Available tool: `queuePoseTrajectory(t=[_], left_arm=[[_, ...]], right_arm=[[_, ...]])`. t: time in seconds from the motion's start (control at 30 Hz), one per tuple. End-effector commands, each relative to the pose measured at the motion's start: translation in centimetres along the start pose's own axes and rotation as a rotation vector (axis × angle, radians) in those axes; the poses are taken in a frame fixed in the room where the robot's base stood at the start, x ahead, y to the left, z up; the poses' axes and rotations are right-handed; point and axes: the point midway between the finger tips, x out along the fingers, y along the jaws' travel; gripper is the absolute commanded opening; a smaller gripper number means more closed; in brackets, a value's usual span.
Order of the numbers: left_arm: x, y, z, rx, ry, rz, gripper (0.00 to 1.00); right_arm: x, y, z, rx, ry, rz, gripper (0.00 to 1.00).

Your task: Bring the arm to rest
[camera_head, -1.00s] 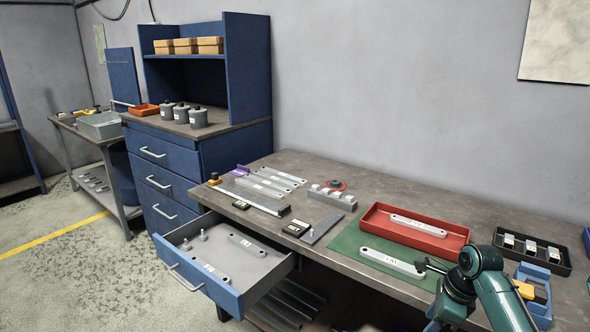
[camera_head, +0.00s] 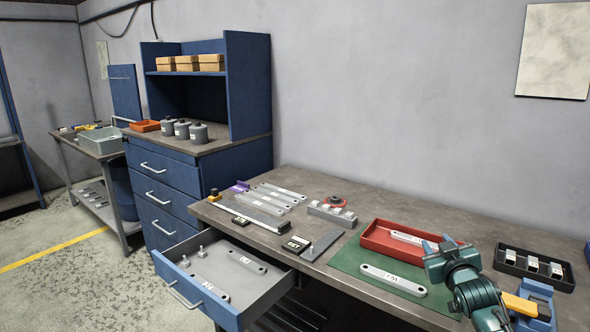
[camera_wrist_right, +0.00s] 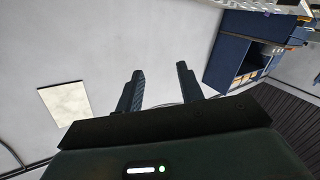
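My right gripper (camera_head: 441,247) is raised over the right part of the workbench, in front of the red tray. In the right wrist view its two dark fingers (camera_wrist_right: 158,88) stand apart with nothing between them, and bare wall lies beyond. My left gripper is in neither view. A labelled galvanized bracket (camera_head: 393,279) lies flat on the green mat (camera_head: 346,258). Another bracket (camera_head: 407,237) lies in the red tray (camera_head: 375,243), partly hidden behind my right gripper. Two more brackets lie in the open drawer (camera_head: 238,308).
Several long brackets (camera_head: 281,194) lie at the workbench's back left. A black tray (camera_head: 506,265) with metal parts and a blue holder (camera_head: 534,299) with a yellow piece stand at the right, close to my arm. The open drawer juts out at the front left.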

Motion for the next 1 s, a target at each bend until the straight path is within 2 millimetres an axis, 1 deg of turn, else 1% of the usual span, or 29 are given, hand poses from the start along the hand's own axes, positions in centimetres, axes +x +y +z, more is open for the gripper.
queuePoseTrajectory(t=[0.03,0.17,0.2,0.27,0.3,0.37,0.4,0.47,0.5,0.57,0.6,0.7,0.73,0.8,0.83,0.9,1.0], left_arm=[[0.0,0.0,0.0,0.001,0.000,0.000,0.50],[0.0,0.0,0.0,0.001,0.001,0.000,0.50],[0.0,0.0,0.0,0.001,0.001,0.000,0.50],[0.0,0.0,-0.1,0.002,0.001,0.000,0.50],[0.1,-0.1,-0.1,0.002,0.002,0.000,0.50],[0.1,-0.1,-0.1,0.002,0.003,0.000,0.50],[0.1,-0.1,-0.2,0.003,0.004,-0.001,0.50],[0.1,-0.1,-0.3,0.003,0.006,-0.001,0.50],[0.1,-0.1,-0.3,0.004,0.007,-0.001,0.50],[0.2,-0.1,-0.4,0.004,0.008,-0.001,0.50],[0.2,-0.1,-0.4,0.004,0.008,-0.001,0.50],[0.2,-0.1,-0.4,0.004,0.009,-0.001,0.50],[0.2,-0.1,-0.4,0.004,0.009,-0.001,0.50],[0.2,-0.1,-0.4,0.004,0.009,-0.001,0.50],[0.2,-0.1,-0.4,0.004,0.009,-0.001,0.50],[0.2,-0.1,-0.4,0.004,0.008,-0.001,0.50],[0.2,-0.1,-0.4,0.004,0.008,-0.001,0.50]], right_arm=[[-1.1,-1.9,2.0,0.003,-0.023,-0.028,0.38],[-4.2,-5.8,6.3,0.011,-0.075,-0.091,0.38],[-5.4,-7.2,7.7,0.016,-0.094,-0.113,0.38],[-7.6,-9.4,10.0,0.025,-0.125,-0.149,0.38],[-9.3,-10.9,11.5,0.033,-0.147,-0.174,0.38],[-12.3,-13.3,13.8,0.049,-0.184,-0.215,0.38],[-14.6,-14.8,15.2,0.061,-0.210,-0.242,0.38],[-18.1,-16.9,17.2,0.084,-0.252,-0.281,0.38],[-20.6,-18.3,18.3,0.101,-0.280,-0.306,0.38],[-24.3,-20.0,19.7,0.128,-0.321,-0.339,0.38],[-26.6,-20.9,20.3,0.146,-0.346,-0.358,0.38],[-31.4,-22.7,21.3,0.187,-0.401,-0.393,0.38],[-32.6,-23.0,21.5,0.197,-0.416,-0.400,0.38],[-34.8,-23.6,21.8,0.216,-0.441,-0.414,0.38],[-35.5,-23.8,21.8,0.223,-0.449,-0.418,0.38],[-36.6,-24.1,21.9,0.234,-0.463,-0.424,0.38],[-37.2,-24.2,21.9,0.240,-0.470,-0.427,0.38]])
